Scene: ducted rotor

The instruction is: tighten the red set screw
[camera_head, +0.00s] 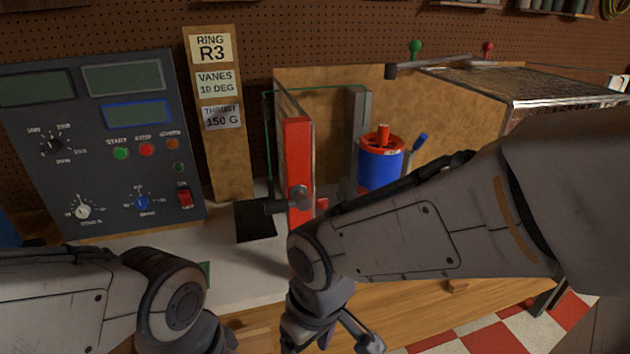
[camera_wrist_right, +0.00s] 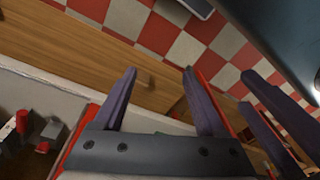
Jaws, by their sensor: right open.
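A small red knob-like part (camera_head: 322,203) shows at the right side of the upright red-faced panel (camera_head: 299,150), partly hidden by my right arm; I cannot tell if it is the red set screw. A grey round fitting (camera_head: 299,198) sits on the panel's face. In the right wrist view a small red block (camera_wrist_right: 42,147) lies at lower left. My right gripper (camera_wrist_right: 160,80) is open with nothing between its fingers, pointing over the bench edge toward the floor. In the head view it hangs low in front of the panel. My left gripper is below the picture.
A control console (camera_head: 90,145) stands at the left, beside a label board (camera_head: 218,115). A blue canister with red top (camera_head: 380,165) stands behind my right arm. A cork-sided box (camera_head: 455,105) fills the back right. Red and white floor tiles (camera_wrist_right: 180,45) lie beyond the bench edge.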

